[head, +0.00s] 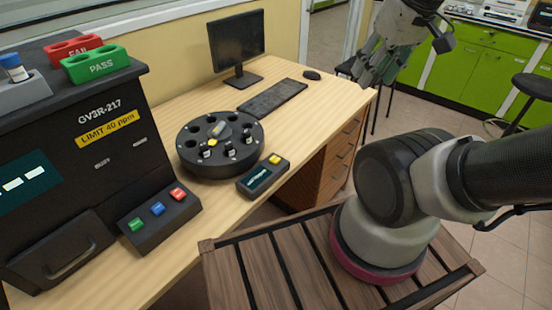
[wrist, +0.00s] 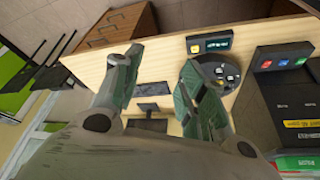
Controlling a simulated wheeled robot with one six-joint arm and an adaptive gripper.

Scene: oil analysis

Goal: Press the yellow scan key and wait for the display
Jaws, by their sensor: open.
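The yellow scan key (head: 275,159) sits on a small dark box (head: 282,172) on the wooden desk, in front of the round carousel. Beside the key, the box's dark display (head: 259,179) shows pale lettering too small to read. In the wrist view, the yellow key (wrist: 194,48) and the display (wrist: 217,44) lie near the desk's edge, beyond my fingers. My gripper (head: 370,72) is open and empty, raised above the right end of the desk, well apart from the key. Its two spread fingers (wrist: 160,62) frame bare desk in the wrist view.
The black carousel (head: 184,158) holds several small vials. A dark analyser (head: 110,165) stands left, with a panel of green, blue and red buttons (head: 158,218). A monitor (head: 237,45), keyboard (head: 273,97) and mouse (head: 312,75) are farther back.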

